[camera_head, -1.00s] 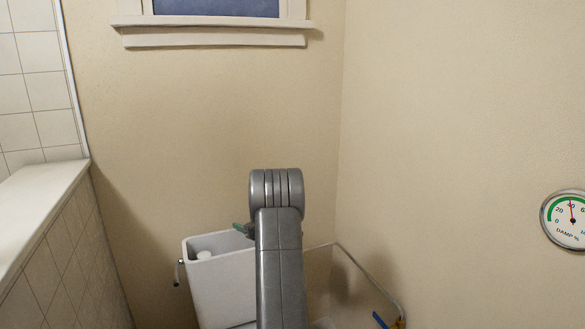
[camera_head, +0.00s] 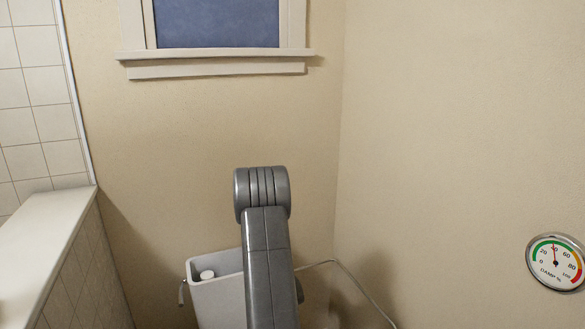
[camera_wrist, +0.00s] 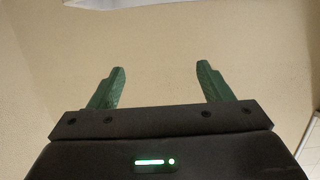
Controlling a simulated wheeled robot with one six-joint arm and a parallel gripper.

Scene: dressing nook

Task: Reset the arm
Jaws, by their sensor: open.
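My gripper (camera_wrist: 161,78) shows in the wrist view with its two green fingers spread apart and nothing between them. Beyond the fingers is plain beige wall. In the head view my grey arm stands upright in the lower middle, in front of a white open-topped tank. The gripper itself is hidden behind the arm there.
The white tank (camera_head: 215,300) stands against the back wall, with a round white piece inside. A tiled half wall with a pale ledge (camera_head: 45,250) is at left. A window (camera_head: 215,25) is above. A damp gauge (camera_head: 556,262) hangs on the right wall.

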